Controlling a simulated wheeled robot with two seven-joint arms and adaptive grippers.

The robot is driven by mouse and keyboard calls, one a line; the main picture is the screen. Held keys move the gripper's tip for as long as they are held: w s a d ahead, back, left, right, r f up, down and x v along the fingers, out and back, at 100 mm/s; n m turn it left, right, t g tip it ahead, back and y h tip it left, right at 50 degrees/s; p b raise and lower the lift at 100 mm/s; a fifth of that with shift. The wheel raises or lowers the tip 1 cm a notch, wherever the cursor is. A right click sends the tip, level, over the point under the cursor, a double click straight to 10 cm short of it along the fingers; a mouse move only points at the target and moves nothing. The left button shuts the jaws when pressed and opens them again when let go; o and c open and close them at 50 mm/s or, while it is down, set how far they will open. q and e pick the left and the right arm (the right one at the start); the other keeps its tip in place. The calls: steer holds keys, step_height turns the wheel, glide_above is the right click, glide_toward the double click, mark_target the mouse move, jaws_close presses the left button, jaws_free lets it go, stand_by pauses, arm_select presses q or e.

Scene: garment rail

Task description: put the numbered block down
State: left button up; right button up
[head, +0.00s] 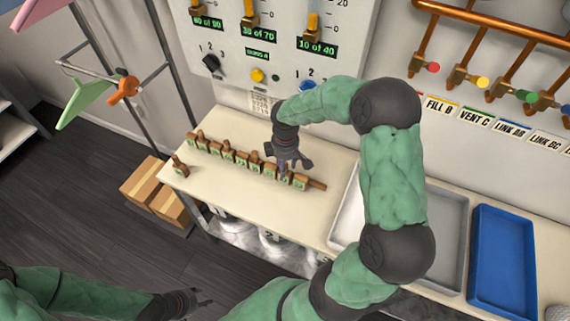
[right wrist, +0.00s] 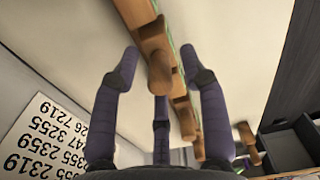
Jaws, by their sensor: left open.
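Several small wooden numbered blocks (head: 228,155) with knobs and green faces stand in a row on a wooden strip (head: 318,185) on the pale table. One block (head: 180,167) stands apart at the table's left end. My right gripper (head: 284,172) is over the right part of the row and hides part of it. In the right wrist view, the gripper's fingers (right wrist: 160,75) are spread, with a wooden knob (right wrist: 160,72) between them and visible gaps. I cannot read its number. My left gripper (head: 194,301) is open and empty, low over the floor, away from the table.
A control panel (head: 270,60) with sliders and knobs rises behind the table (head: 215,185). A grey tray (head: 452,220) and a blue tray (head: 507,260) are at the right. Cardboard boxes (head: 155,190) stand left of the table. A number sheet (right wrist: 40,135) shows in the wrist view.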

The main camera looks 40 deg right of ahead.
step_height(320, 180, up, 12)
steer(key=p, duration=0.3)
steer(key=shift+r, duration=0.2)
steer(key=shift+d, duration=0.1)
